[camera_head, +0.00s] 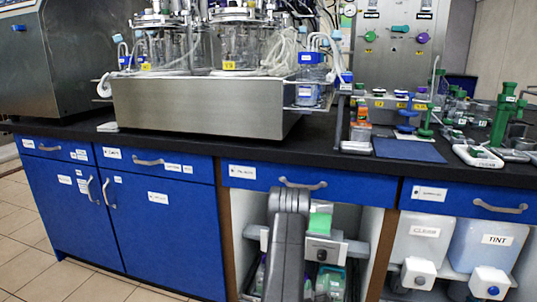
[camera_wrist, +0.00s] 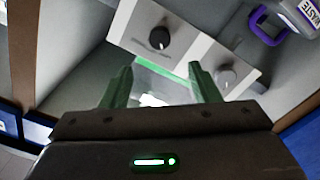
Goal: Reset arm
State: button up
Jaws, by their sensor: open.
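My gripper (camera_wrist: 160,78) shows in the wrist view as two green fingers set apart, open. Between and beyond the fingers is a clear, pale item with a green edge (camera_wrist: 160,77); no contact with the fingers can be made out. Beyond them is a white panel with a black knob (camera_wrist: 159,38) and a grey knob (camera_wrist: 226,76). In the head view my grey arm is in front of the open bay under the bench, and my fingers cannot be made out.
Two bioreactors stand on a steel base (camera_head: 205,103). Containers labelled CLEAR (camera_head: 424,245) and TINT (camera_head: 490,250) sit right. A WASTE container (camera_wrist: 297,14) is upper right in the wrist view.

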jog(key=b+x, duration=0.3)
jog(key=x, duration=0.8)
jog(key=shift+f, duration=0.1)
jog(key=shift+w+d, duration=0.15)
jog(key=shift+w, duration=0.15)
jog(key=m, duration=0.4)
jog(key=shift+s, duration=0.1)
jog(key=m, duration=0.4)
jog(key=shift+m, duration=0.4)
jog(key=shift+s+m, duration=0.3)
jog(key=shift+s, duration=0.05)
jog(key=p, duration=0.3)
send_near(322, 257)
jog(key=v, duration=0.3)
jog(key=shift+s, duration=0.3)
